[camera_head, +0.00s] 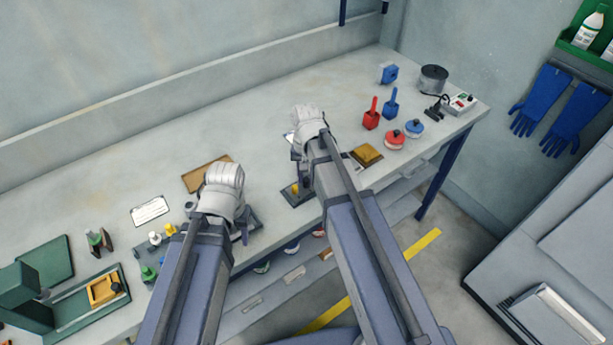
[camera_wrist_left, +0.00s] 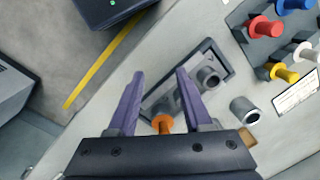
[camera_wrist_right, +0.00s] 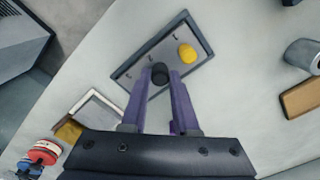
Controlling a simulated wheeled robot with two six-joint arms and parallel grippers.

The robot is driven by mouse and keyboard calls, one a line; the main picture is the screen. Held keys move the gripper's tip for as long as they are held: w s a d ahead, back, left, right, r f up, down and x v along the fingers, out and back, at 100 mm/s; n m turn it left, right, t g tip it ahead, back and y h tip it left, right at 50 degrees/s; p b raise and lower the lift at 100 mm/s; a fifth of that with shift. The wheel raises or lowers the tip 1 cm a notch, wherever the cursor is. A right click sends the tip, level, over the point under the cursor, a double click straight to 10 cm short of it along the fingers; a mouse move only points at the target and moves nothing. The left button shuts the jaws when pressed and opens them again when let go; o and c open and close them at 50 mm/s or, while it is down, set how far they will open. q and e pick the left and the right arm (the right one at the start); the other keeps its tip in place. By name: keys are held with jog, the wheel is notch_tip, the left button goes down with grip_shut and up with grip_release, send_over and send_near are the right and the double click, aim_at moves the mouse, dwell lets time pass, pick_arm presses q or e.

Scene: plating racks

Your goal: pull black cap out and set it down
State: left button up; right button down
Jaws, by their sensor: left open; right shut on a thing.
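The black cap (camera_wrist_right: 160,73) is between the fingertips of my right gripper (camera_wrist_right: 161,80), which is shut on it. It appears over the dark-rimmed grey tray (camera_wrist_right: 128,75) in the right wrist view. I cannot tell whether it is clear of the tray. A yellow cap (camera_wrist_right: 187,53) stands on the tray beside it, with small marks or pegs on the tray floor. My left gripper (camera_wrist_left: 159,74) is open and empty, above another dark tray (camera_wrist_left: 222,55) with grey cylindrical parts (camera_wrist_left: 208,78). An orange cap (camera_wrist_left: 162,123) shows between its fingers.
A rack with red (camera_wrist_left: 265,27), blue, white and yellow pegs stands beside the left tray. A loose grey cylinder (camera_wrist_left: 245,110) is nearby. A brown board (camera_head: 205,173) lies behind the arms. Red and blue items (camera_head: 371,113) stand at the right. The bench has free room at the back middle.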

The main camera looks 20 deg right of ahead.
aim_at(307, 179)
jog(key=shift+r+p, duration=1.95)
jog(key=shift+r, duration=0.1)
